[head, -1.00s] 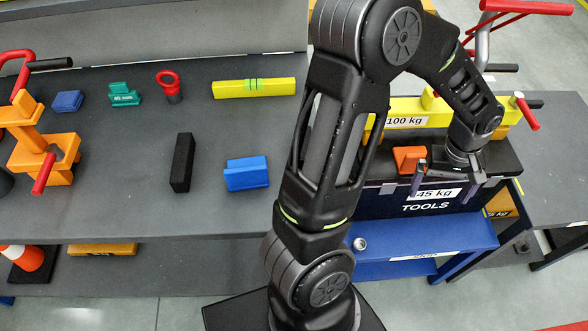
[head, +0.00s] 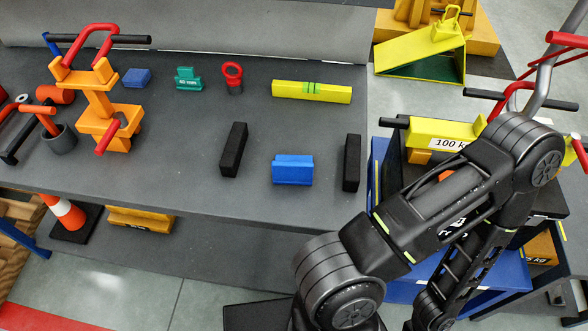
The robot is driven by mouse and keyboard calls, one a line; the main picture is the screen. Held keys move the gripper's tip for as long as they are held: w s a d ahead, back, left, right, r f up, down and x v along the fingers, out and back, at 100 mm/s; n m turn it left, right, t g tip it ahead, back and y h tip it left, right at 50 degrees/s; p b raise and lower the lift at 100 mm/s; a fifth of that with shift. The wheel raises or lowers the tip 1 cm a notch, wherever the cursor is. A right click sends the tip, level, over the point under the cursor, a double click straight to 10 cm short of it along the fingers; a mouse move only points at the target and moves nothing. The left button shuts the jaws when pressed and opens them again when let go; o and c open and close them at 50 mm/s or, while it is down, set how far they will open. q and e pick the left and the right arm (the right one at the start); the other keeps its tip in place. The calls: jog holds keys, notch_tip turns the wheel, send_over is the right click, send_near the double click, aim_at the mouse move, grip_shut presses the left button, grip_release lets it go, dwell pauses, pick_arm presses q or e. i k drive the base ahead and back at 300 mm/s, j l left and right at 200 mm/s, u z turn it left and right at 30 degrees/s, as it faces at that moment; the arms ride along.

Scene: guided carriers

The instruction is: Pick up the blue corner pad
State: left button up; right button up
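A blue L-shaped block (head: 293,170), which looks like the corner pad, stands on the grey table near its front edge, between two black blocks. A smaller, flatter blue block (head: 137,78) lies farther back on the left. I cannot tell for certain which of the two is named the corner pad. Nothing touches either one. My one visible arm crosses the lower right, folded, with its forearm running down to the bottom edge; its gripper does not show. My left gripper is out of view.
Black blocks (head: 233,150) (head: 351,163) flank the larger blue one. Behind are a teal block (head: 188,79), a red eyebolt (head: 233,78) and a yellow level (head: 311,91). An orange jack-like tool (head: 100,100) stands left. A blue cart (head: 505,277) with a yellow 100 kg bar (head: 448,134) is right.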

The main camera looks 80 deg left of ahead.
aim_at(285, 169)
jog(key=u, duration=0.5)
jog(key=k+j+u, duration=0.1)
jog(key=u, duration=0.85)
jog(key=k+j+u, duration=0.1)
jog(key=u, duration=0.4)
jog(key=j+u, duration=0.15)
jog(key=u, duration=0.35)
jog(key=z, duration=1.2)
jog(key=u, duration=1.2)
jog(key=z, duration=0.25)
